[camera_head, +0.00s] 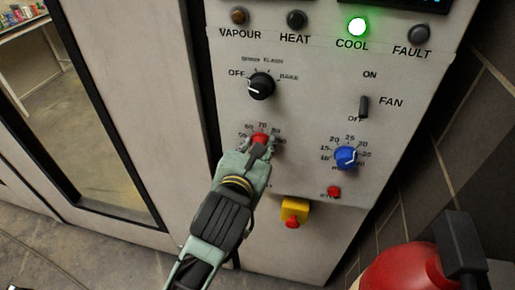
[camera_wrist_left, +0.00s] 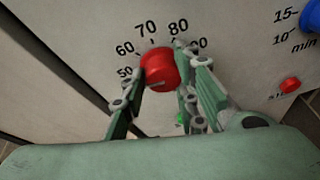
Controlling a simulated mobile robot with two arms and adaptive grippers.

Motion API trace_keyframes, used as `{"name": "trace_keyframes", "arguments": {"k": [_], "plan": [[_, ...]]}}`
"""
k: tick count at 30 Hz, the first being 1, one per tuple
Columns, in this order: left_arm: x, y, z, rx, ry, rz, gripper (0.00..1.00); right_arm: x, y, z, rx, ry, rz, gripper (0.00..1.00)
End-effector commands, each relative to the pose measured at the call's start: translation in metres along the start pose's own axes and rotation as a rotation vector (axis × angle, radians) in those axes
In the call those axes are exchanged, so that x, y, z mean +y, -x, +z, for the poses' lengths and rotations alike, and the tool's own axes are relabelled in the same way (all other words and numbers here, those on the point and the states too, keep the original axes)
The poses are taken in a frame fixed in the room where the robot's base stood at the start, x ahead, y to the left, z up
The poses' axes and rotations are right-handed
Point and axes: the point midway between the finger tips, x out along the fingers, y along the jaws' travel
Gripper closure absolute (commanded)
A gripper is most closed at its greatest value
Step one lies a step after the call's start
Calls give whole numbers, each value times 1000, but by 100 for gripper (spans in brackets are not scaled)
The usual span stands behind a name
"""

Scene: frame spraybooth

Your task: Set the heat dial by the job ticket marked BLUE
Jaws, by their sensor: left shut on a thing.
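The red heat dial (camera_head: 259,139) sits low on the left of the control panel, with a scale of 50, 60, 70, 80 and a partly hidden higher number. My left gripper (camera_head: 259,148) reaches it from below and is shut on it. In the left wrist view the red dial (camera_wrist_left: 160,70) is between the two fingers (camera_wrist_left: 158,88), one on each side. A pale line shows low on the dial's face, but I cannot tell clearly which number it points to. No job ticket is in view. My right gripper is not in view.
The panel also has a black OFF/BAKE selector (camera_head: 261,86), a FAN switch (camera_head: 364,106), a blue minutes dial (camera_head: 346,157), a small red button (camera_head: 334,191) and a yellow-based red stop button (camera_head: 293,221). The COOL lamp (camera_head: 357,27) glows green. A red object (camera_head: 405,272) stands at lower right.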

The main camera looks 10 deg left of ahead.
Motion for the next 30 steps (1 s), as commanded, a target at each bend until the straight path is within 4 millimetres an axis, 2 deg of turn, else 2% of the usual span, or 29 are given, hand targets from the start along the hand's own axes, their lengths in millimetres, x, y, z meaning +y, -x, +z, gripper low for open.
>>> {"name": "trace_keyframes", "arguments": {"k": [1,14,15,18,30], "plan": [[6,1,6,-15,9,13,98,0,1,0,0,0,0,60],[6,0,5,-16,18,9,98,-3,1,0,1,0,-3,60],[6,0,5,-16,18,9,70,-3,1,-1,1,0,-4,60],[6,0,5,-16,18,9,61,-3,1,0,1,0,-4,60],[3,0,3,-9,17,2,59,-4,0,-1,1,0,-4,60]]}}
